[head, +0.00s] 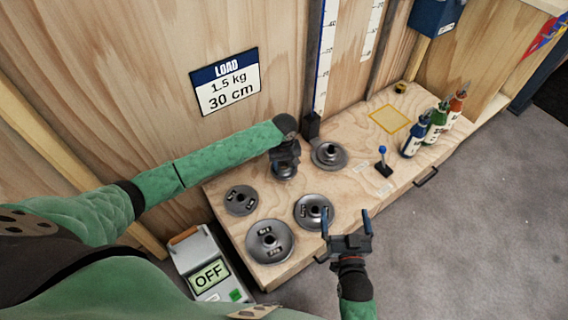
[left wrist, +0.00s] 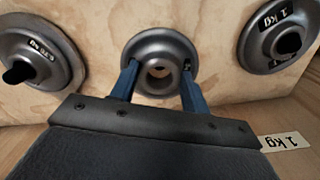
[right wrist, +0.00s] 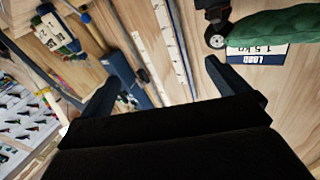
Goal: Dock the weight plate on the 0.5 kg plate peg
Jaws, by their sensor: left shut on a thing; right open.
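My left gripper (head: 284,160) is shut on a small grey weight plate (head: 285,173) above the back of the wooden bench. In the left wrist view the blue fingers grip this plate (left wrist: 160,48) on both sides; wood colour shows through its centre hole, and its label is mostly hidden. A plate beside it (left wrist: 38,42) has a dark peg through its middle; its label is hard to read. Another plate, labelled 1 kg (left wrist: 270,62), sits on the other side. I cannot pick out the 0.5 kg peg. My right gripper (head: 346,222) is open and empty at the bench's front edge.
More plates lie on the bench: back right (head: 328,165), left (head: 240,210), middle (head: 313,223) and front (head: 270,253). Right of them are a blue-knobbed lever (head: 382,160), bottles (head: 437,123) and a yellow-outlined square (head: 389,119). A device reading OFF (head: 208,275) stands at front left.

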